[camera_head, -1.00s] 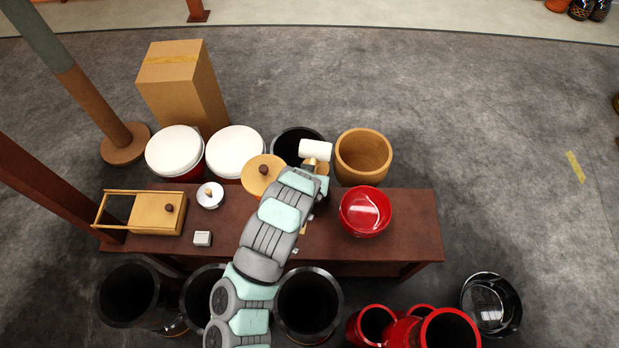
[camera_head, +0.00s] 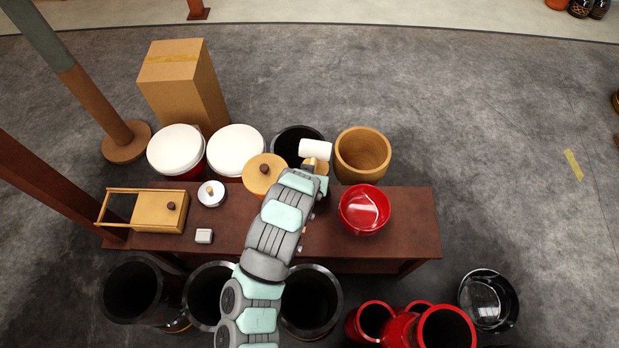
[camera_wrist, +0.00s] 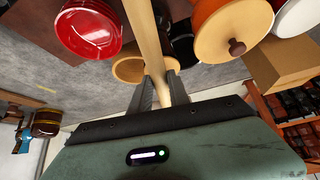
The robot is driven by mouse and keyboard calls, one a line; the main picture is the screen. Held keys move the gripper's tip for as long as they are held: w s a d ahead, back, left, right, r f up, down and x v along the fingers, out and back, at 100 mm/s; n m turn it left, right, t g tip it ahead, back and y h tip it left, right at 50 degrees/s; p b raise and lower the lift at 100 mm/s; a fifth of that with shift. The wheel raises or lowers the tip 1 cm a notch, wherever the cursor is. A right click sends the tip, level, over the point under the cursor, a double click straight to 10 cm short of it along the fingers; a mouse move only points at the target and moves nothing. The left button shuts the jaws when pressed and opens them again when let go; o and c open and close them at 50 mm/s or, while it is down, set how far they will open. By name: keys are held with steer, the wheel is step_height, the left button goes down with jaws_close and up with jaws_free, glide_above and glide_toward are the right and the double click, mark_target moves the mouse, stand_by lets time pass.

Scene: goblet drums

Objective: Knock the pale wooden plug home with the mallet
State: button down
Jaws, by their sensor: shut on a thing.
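The mallet (camera_head: 315,149) has a white cylindrical head and a pale wooden handle. My gripper (camera_wrist: 159,88) is shut on the handle (camera_wrist: 144,36), which runs up out of the wrist view; the head is not clear there. In the head view the mallet is held over the back edge of the dark red bench, right of the lidded pot. The pale wooden plug (camera_head: 210,189) appears as a small tan peg standing out of a small white-topped round piece (camera_head: 217,198) on the bench's left part. My gripper is well to its right. How deep the plug sits is too small to tell.
White-topped drums (camera_head: 236,148) and a cardboard box (camera_head: 184,90) stand behind. Open drums stand in front.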

stand_by(0.3)
step_height(320, 180, down, 5)
steer(key=b, duration=0.2)
step_height(320, 180, up, 5)
steer(key=p, duration=0.3)
steer(key=shift+p, duration=0.35)
steer(key=shift+f, duration=0.15)
step_height(320, 180, down, 6)
steer(key=r+b, duration=0.1)
steer(key=b, duration=0.1)
steer(key=shift+r+p, duration=1.4)
steer(key=shift+r, duration=0.6)
steer(key=shift+r, duration=0.1)
